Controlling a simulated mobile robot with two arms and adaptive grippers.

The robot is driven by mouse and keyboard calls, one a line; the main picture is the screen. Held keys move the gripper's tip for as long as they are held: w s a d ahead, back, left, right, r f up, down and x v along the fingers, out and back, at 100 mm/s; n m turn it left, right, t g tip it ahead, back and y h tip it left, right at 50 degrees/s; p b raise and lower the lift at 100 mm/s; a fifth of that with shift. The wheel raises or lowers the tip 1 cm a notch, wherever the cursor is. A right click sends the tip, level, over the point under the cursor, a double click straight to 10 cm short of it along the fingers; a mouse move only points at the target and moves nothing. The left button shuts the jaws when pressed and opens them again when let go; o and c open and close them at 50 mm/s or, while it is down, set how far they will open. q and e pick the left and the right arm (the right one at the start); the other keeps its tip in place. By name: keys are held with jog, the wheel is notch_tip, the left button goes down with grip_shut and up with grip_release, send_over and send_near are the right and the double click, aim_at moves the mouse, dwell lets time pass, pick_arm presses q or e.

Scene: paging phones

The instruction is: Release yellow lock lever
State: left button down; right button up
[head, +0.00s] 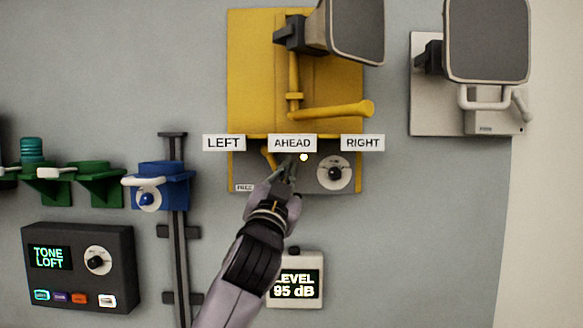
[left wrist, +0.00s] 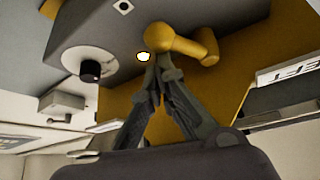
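A small yellow lever (head: 268,157) sticks out of the grey lower face of the yellow phone unit (head: 240,70), under the sign strip. It also shows in the left wrist view (left wrist: 182,46) as a thick yellow arm with a rounded end. My left gripper (head: 290,164) is just right of this lever in the head view. In the left wrist view its two fingertips (left wrist: 160,64) come together just below the lever's end, with nothing seen between them. I cannot tell whether they touch the lever. My right gripper is not in view.
A lit lamp (head: 304,157) and a dial (head: 335,173) sit right of the lever. A FREE label (head: 244,187) is at lower left. A longer yellow handle (head: 340,110) and a horn (head: 355,30) project above. A level display (head: 296,302) is below.

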pick_arm(q)
jog(key=shift+a+f+m+g+h, duration=0.1)
jog(key=shift+a+f+m+h, duration=0.25)
jog(key=shift+a, duration=0.25)
jog(key=shift+a+f+m+g+h, duration=0.1)
jog(key=shift+a+f+m, duration=0.2)
jog(key=shift+a+m, duration=0.25)
jog(key=shift+a+f+m+g+h, duration=0.1)
jog(key=shift+a+f+m+h, duration=0.2)
jog(key=shift+a, duration=0.4)
